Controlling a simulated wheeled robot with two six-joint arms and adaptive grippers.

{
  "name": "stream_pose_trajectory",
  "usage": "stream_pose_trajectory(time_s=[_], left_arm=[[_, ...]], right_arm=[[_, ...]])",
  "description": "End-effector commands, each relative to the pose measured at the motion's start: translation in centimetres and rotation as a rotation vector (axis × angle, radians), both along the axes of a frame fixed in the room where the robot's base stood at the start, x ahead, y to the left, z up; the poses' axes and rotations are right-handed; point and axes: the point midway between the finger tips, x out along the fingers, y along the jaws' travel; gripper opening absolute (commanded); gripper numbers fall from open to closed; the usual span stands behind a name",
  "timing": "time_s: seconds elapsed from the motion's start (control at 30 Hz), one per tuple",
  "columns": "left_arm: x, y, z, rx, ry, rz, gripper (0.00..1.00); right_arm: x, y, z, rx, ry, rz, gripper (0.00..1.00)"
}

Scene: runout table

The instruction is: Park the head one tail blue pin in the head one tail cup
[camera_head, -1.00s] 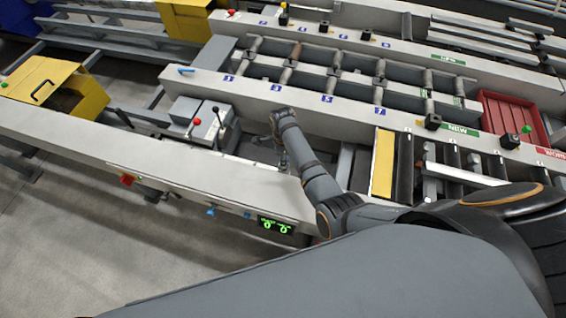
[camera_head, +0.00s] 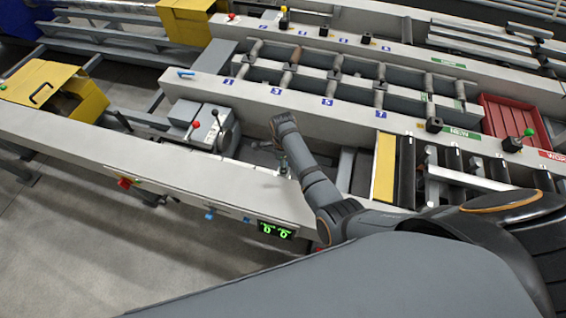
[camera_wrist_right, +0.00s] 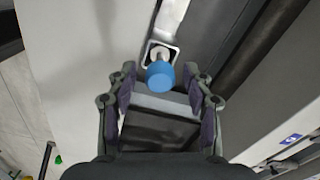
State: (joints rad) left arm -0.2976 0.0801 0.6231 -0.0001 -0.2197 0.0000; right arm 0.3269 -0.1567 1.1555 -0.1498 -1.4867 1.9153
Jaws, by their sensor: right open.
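In the right wrist view a blue round knob (camera_wrist_right: 160,75), the head of a pin, lies between the fingertips of my right gripper (camera_wrist_right: 160,84). The fingers stand apart on both sides of it, with gaps showing. Just beyond the knob is a small pale-rimmed square cup (camera_wrist_right: 161,48); whether the pin sits in it or in front of it I cannot tell. In the head view my right gripper (camera_head: 264,147) is small and partly hidden by its wrist, beside the near beam. Another blue pin (camera_head: 186,73) lies on the middle beam. My left gripper is out of view.
A grey lever console (camera_head: 205,125) stands left of my right gripper. The near beam (camera_head: 190,170) runs below it, with a green display (camera_head: 276,230) on its front. A yellow plate (camera_head: 384,168) and rollers lie to the right. A red tray (camera_head: 510,115) is at far right.

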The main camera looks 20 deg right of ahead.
Motion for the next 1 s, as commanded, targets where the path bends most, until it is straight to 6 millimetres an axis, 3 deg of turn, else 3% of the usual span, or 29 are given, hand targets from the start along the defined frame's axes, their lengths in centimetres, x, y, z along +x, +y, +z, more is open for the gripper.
stream_pose_trajectory(time_s=[0.03, 0.3, 0.37, 0.6, 1.0], left_arm=[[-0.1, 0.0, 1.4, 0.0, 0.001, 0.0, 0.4], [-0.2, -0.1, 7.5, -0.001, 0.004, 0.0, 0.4], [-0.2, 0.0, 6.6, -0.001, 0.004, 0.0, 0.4], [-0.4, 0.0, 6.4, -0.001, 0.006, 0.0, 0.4], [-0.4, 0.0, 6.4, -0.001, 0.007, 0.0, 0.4]], right_arm=[[0.0, 0.0, 1.4, 0.0, 0.0, 0.0, 0.51], [0.0, 0.0, 7.3, 0.0, 0.0, 0.0, 0.51], [0.2, 0.1, 7.7, 0.001, -0.004, 0.0, 0.51], [0.1, 0.1, 11.2, 0.002, -0.002, 0.0, 0.51], [0.0, 0.0, 11.8, 0.0, 0.0, 0.0, 0.51]])
